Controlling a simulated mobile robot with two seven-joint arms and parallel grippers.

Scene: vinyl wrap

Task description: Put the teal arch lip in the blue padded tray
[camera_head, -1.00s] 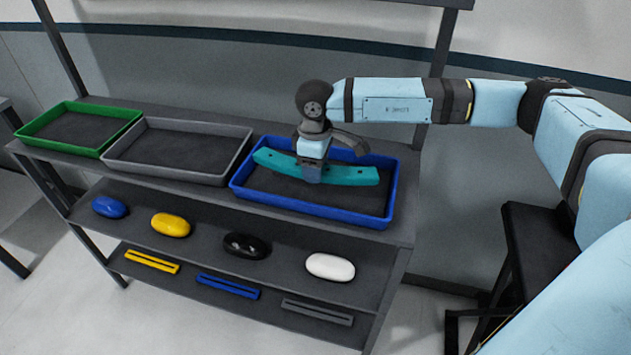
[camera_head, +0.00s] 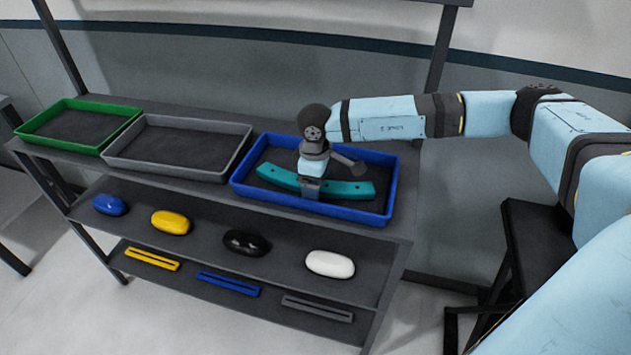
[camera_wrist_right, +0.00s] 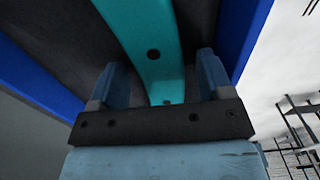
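The teal arch lip (camera_head: 345,190) lies inside the blue padded tray (camera_head: 290,203), lengthwise across its dark padding and seemingly flat on it. It also shows in the right wrist view (camera_wrist_right: 150,30), running between the fingers. My right gripper (camera_head: 311,188) points down over the middle of the arch lip. In the right wrist view its fingers (camera_wrist_right: 165,75) stand apart on either side of the lip, with a narrow gap visible at each side. The part of the lip under the gripper is hidden in the head view. My left gripper is not in view.
A grey tray (camera_head: 180,174) and a green tray (camera_head: 118,138) stand left on the same shelf. The middle shelf holds blue, yellow, black and white rounded pieces (camera_head: 330,264). Slotted bars (camera_head: 228,285) lie on the bottom shelf. A shelf post (camera_head: 440,60) rises behind the blue tray.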

